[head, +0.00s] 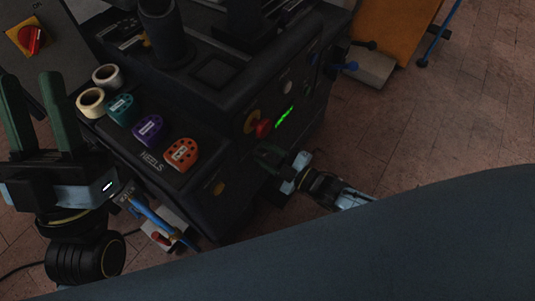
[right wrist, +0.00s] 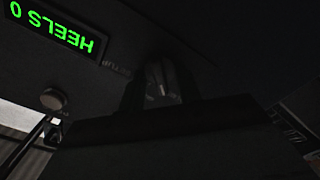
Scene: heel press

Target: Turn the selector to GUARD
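The heel press (head: 220,115) is a dark machine with a sloping front panel. My right gripper (head: 268,153) is at this panel, below the red button and the green display. In the right wrist view a grey ridged knob (right wrist: 161,80), apparently the selector, sits between the dark fingers of my right gripper (right wrist: 158,90). It is too dark to tell whether the fingers touch it, and its position marks cannot be read. My left gripper (head: 30,82) is open and empty at the left, its green fingers pointing up, apart from the press.
A green display (head: 284,117) stands above a red button (head: 262,129); it reads HEELS 0, upside down in the right wrist view (right wrist: 52,25). A red switch (head: 31,39) is top left.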

